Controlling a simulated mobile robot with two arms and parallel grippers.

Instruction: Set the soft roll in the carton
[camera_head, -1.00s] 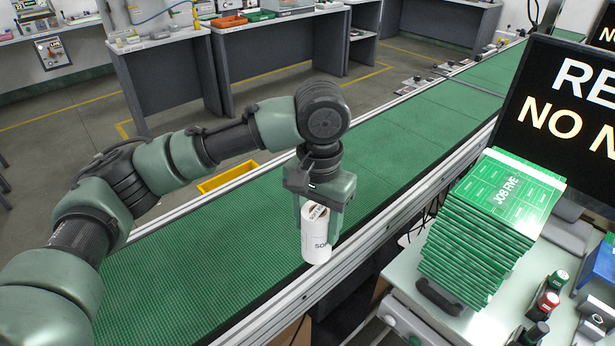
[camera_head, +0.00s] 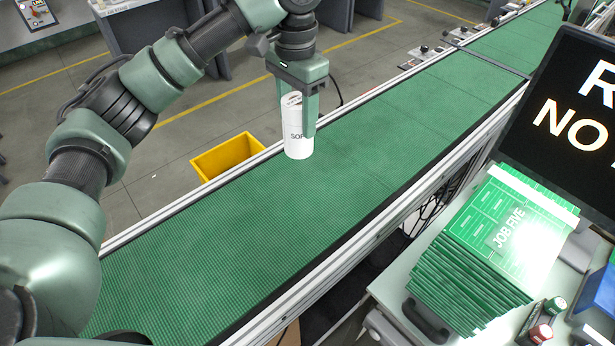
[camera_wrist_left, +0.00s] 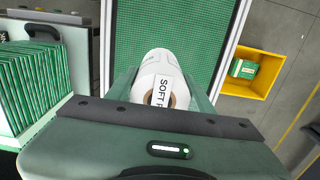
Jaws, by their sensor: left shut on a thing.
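The soft roll (camera_head: 297,143) is a white cylinder with dark lettering, roughly upright. My left gripper (camera_head: 303,112) is shut on it and holds it over the far side of the green conveyor belt. In the left wrist view the roll (camera_wrist_left: 162,78) sits between the fingers, with its "SOFT" label and hollow brown core showing. I see no thing that is clearly the carton; a tan, cardboard-like surface (camera_head: 286,334) shows only partly below the belt's near edge. My right gripper is not in view.
The conveyor belt (camera_head: 230,235) is clear under the roll. A yellow bin (camera_head: 226,157) stands on the floor beyond it; the wrist view shows a green box (camera_wrist_left: 243,69) inside. Stacked green "JOB FIVE" boards (camera_head: 500,235) and a dark monitor (camera_head: 570,115) stand at right.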

